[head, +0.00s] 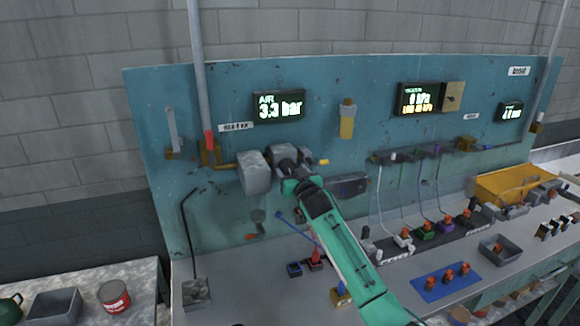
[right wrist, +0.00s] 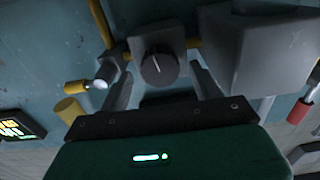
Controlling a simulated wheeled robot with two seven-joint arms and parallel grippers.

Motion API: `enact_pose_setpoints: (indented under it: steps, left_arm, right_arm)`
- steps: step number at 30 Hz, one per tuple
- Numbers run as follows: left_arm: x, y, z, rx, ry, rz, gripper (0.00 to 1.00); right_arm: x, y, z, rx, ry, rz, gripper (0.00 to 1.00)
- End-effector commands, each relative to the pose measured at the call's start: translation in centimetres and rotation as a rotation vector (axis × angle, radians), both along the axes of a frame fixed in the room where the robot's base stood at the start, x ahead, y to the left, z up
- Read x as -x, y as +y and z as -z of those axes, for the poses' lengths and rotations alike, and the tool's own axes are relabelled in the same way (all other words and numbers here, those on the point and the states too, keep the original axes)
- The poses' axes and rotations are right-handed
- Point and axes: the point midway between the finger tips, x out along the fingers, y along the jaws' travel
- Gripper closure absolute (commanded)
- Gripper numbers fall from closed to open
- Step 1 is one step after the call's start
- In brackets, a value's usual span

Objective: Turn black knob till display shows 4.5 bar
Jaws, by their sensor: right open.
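The black knob (right wrist: 158,66) is a round dial with a white mark, on the front of a grey block (right wrist: 150,45) in the right wrist view. The AIR display (head: 279,106) on the blue-green panel reads 3.3 bar in the head view. My right gripper (head: 293,165) is at the regulator below that display and hides the knob in the head view. In the right wrist view its open fingers stand one on each side of the knob; I cannot tell whether they touch anything. My left gripper is not in view.
A large grey housing (head: 254,172) sits close beside the gripper, joined by yellow pipe. A red-ended upright pipe (head: 209,140) stands left of it. A yellow fitting (head: 347,120) and a kPa display (head: 419,99) are to the right. The bench below holds several small blocks and trays.

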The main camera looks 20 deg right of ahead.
Motion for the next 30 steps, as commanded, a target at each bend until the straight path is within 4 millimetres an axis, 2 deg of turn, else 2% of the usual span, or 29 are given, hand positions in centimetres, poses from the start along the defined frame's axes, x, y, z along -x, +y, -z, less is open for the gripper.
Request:
enact_pose_setpoints:
  steps: [7, 18, 25, 30]
  left_arm:
    - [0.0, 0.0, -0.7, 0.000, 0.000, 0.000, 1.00]
    - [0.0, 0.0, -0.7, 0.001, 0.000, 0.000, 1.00]
    - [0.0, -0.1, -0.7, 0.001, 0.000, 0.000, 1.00]
    - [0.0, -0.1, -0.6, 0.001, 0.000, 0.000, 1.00]
  right_arm:
    - [-1.7, 0.1, 0.0, 0.000, 0.000, -0.001, 0.35]
    - [-2.0, 0.1, 0.0, 0.000, 0.000, -0.001, 0.35]
    - [-2.0, 0.1, 0.0, 0.000, 0.000, -0.001, 0.80]
    - [-2.0, 0.1, 0.1, -0.006, 0.000, -0.001, 0.80]
